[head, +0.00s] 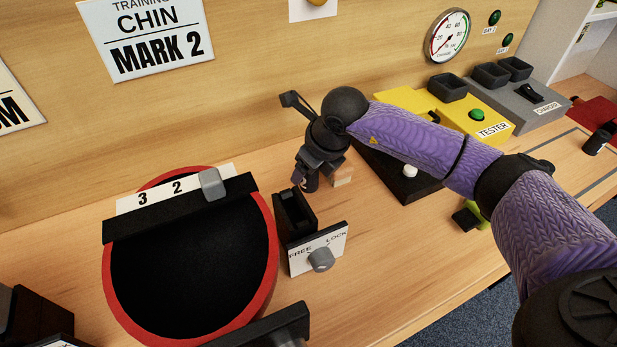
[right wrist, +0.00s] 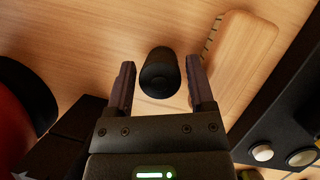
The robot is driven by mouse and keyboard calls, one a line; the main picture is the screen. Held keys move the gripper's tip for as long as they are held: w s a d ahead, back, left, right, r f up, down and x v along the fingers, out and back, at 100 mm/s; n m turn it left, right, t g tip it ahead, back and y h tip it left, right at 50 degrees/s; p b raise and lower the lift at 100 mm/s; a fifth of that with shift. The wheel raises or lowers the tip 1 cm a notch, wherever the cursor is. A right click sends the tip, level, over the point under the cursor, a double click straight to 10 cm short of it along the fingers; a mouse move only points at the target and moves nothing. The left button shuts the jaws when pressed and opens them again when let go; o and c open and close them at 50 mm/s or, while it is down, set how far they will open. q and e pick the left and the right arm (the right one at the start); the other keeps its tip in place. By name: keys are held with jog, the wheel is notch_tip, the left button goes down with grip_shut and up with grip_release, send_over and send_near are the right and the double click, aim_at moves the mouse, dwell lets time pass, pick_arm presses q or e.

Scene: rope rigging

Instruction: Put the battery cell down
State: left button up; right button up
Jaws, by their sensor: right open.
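The battery cell is a black cylinder (right wrist: 160,73) in the right wrist view, with its round end towards the camera and bare wood around it. My right gripper (right wrist: 160,80) is open, with one finger on each side of the cell and a visible gap on both sides. In the head view the right gripper (head: 306,180) points down close to the bench, behind the FREE/LOCK holder, and largely hides the cell. Whether the cell's base touches the wood is hard to tell. My left gripper is not in view.
The black FREE/LOCK holder (head: 293,218) and the red-rimmed drum (head: 272,235) stand close in front of the right gripper. A pale wooden block (right wrist: 232,62) lies right beside it. The yellow tester (head: 455,110) and grey charger (head: 515,93) stand further right.

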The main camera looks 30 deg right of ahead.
grip_shut()
jog(key=shift+r, duration=0.2)
